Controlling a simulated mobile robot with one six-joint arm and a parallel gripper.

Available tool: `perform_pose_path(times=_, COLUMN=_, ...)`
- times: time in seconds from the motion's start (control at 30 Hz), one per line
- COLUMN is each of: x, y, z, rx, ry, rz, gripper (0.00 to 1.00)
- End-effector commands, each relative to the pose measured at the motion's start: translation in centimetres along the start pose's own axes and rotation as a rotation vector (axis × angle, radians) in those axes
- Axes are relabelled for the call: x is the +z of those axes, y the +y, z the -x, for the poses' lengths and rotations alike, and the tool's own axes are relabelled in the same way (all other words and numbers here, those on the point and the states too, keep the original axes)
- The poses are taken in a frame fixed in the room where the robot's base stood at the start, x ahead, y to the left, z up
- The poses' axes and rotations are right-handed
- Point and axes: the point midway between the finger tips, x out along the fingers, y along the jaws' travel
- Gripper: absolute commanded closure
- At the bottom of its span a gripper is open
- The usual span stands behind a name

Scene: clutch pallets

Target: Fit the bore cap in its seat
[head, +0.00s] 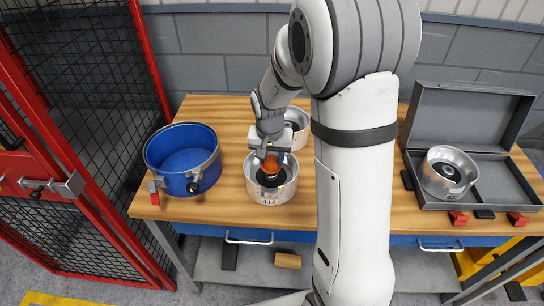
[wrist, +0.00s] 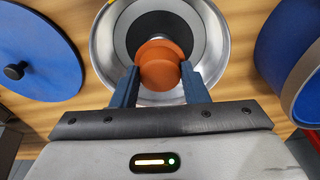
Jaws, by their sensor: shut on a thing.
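The orange-brown bore cap (wrist: 160,64) is between the two blue fingers of my gripper (wrist: 158,72), which is shut on it. In the head view the cap (head: 271,166) is over the silver clutch housing (head: 257,189) with a number on its front. The housing's dark round centre (wrist: 165,24), inside a grey ring, is partly covered by the cap in the wrist view. The cap overlaps the near part of that centre there. I cannot tell whether it touches the centre. My gripper (head: 271,152) points down from above the housing.
A blue pot (head: 184,160) with clamps stands left of the housing. A second silver housing (head: 299,127) stands behind. An open grey case (head: 490,197) holding another housing is at the right. A blue lid (wrist: 38,55) with a black knob lies nearby in the wrist view.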

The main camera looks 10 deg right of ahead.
Motion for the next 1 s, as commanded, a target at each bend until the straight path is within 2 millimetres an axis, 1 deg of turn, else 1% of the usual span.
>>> perform_pose_path(times=1.0, x=0.3, y=0.0, z=-2.6, rx=0.0, ry=0.0, rz=0.0, gripper=0.81)
